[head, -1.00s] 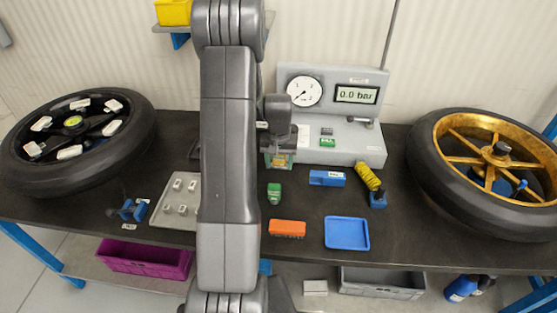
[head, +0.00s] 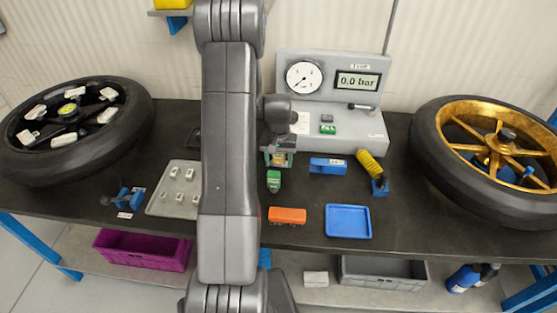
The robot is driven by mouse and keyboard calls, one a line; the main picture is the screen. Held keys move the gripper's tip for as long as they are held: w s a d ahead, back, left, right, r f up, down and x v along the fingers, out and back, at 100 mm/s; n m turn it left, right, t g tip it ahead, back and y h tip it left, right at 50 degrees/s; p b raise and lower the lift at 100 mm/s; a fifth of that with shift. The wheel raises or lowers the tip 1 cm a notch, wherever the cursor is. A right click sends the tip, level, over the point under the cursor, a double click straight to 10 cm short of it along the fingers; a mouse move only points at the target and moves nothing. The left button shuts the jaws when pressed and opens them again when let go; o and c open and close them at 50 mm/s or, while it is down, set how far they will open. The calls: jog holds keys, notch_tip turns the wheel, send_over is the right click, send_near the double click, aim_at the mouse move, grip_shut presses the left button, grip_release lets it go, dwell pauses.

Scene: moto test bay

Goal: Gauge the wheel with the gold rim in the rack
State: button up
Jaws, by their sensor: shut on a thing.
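The wheel with the gold rim (head: 497,150) lies tilted at the right end of the bench, its black tyre facing up toward me. My gripper (head: 276,164) points down in front of the grey test unit. It is shut on a small green device (head: 274,181) with a pale label, which is at the bench top below the jaws. The grip itself is small in this view. The grey test unit (head: 360,119) has a round dial and a display reading 0.0 bar. My arm hides part of the bench middle.
A black-rimmed wheel (head: 132,130) lies at the left. Crates stand on the lower shelf.

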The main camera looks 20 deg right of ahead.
jog(key=shift+f+b, duration=0.4)
jog(key=shift+f, duration=0.05)
jog(key=o, duration=1)
notch_tip(320, 180, up, 14)
jog(key=shift+f+b, duration=0.1)
jog(key=shift+b, duration=0.45)
jog(key=shift+f, duration=0.1)
notch_tip(320, 180, down, 14)
jog(key=shift+r+p, duration=0.15)
jog(key=shift+p, duration=0.45)
jog(key=shift+r, duration=0.25)
jog(key=shift+f, duration=0.1)
